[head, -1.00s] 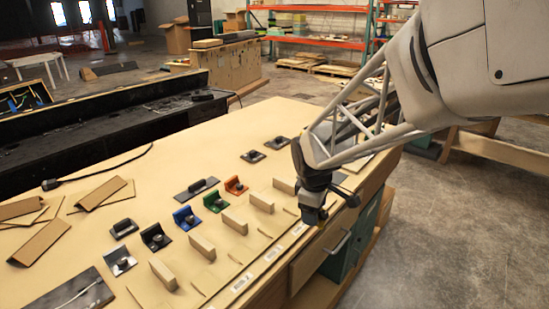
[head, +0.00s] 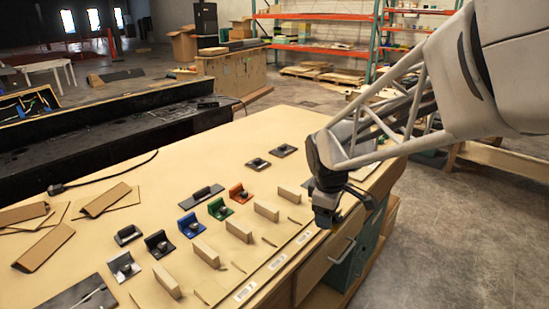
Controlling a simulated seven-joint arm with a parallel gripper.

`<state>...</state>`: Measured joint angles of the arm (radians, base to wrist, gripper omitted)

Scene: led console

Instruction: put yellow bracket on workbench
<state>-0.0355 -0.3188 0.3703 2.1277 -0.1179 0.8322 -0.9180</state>
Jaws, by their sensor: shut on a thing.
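My gripper (head: 326,214) points down over the front right edge of the workbench (head: 285,120). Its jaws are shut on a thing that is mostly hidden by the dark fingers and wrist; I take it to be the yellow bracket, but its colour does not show. I see no yellow bracket lying on the bench. A row of similar brackets stands on the bench to the left of my gripper: orange (head: 238,190), green (head: 219,208), blue (head: 190,224), black (head: 158,243) and silver (head: 123,266).
Several upright wooden blocks (head: 207,252) stand along the front, beside barcode labels (head: 245,291). Two small dark plates (head: 258,164) lie farther back. Brown angled pieces (head: 45,246) lie at the left. The bench's back middle is clear.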

